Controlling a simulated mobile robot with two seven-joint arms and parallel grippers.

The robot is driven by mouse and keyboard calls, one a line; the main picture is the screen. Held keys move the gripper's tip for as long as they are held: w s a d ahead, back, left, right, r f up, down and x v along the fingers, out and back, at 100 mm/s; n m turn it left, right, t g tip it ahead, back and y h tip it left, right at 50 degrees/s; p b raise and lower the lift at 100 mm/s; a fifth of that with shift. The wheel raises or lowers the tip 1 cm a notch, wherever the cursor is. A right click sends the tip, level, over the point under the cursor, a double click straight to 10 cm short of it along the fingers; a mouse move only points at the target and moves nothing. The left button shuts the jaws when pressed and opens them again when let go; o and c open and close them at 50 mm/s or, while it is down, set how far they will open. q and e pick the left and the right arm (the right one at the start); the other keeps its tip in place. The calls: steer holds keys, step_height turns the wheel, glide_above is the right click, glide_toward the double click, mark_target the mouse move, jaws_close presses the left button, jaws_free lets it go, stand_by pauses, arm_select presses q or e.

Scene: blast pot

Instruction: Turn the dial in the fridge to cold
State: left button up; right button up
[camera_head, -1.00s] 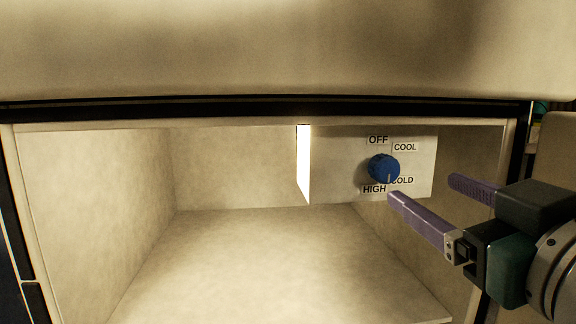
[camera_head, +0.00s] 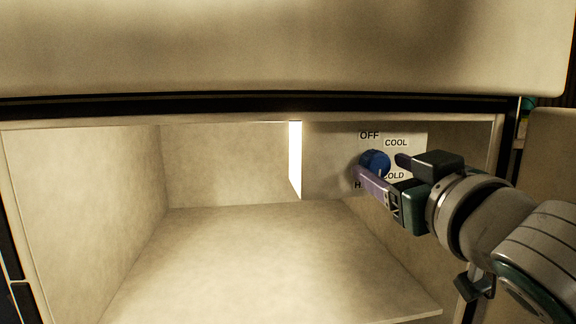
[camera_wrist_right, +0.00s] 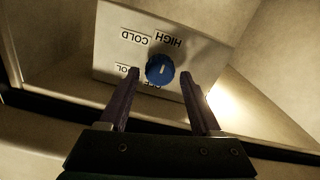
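The blue dial (camera_head: 374,162) is on a white panel (camera_head: 335,168) inside the fridge, with labels OFF, COOL, COLD and HIGH around it. A small pale mark shows on the dial; its exact setting is hard to tell. My right gripper (camera_head: 381,166) is open at the dial, and its lower finger partly covers the HIGH label. In the right wrist view the dial (camera_wrist_right: 160,68) lies between the tips of the two purple fingers (camera_wrist_right: 160,75), with a gap visible on each side. The panel appears upside down there. My left gripper is out of view.
A bright light strip (camera_head: 295,160) stands at the panel's left edge. The fridge floor (camera_head: 250,255) is bare and the left side of the interior is empty. The fridge's right frame edge (camera_head: 497,150) is close to my right arm.

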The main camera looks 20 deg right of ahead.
jaws_close()
stand_by(0.3)
steer(key=shift+r+n+p, duration=0.1)
steer(key=shift+n+p, duration=0.55)
steer(key=shift+n, duration=0.35)
steer(key=n+p, duration=0.1)
steer(key=n, duration=0.2)
steer(key=shift+p, duration=0.4)
steer(key=n+p, duration=0.1)
steer(key=n, duration=0.2)
steer(key=shift+a+n, duration=0.1)
steer(key=shift+n, duration=0.3)
steer(key=shift+n+p, duration=0.4)
steer(key=shift+n, duration=1.1)
